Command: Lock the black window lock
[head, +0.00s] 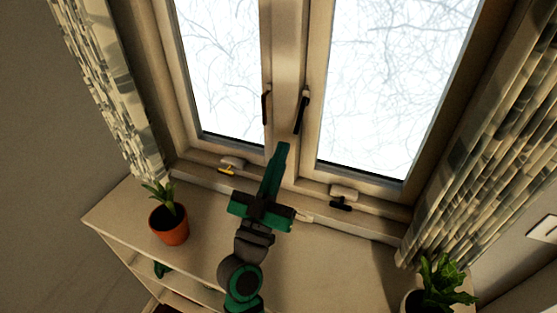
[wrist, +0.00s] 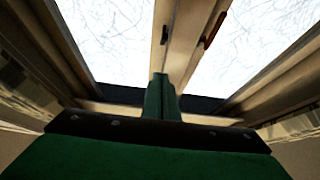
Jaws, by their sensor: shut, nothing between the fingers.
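The black window lock (head: 341,204) sits low on the right window's frame, a black lever under a pale housing. A similar lock with a yellow lever (head: 227,171) is under the left window. My gripper (head: 283,147) is shut and empty, its green fingers pointing up toward the centre post, left of the black lock and apart from it. In the wrist view my closed fingers (wrist: 162,80) point at the window, and neither low lock can be made out there.
Two dark window handles, left (head: 266,107) and right (head: 301,112), flank the centre post near my fingertips. A potted plant (head: 169,224) stands on the left of the shelf top (head: 340,265), another plant (head: 437,284) at right. Patterned curtains hang at both sides.

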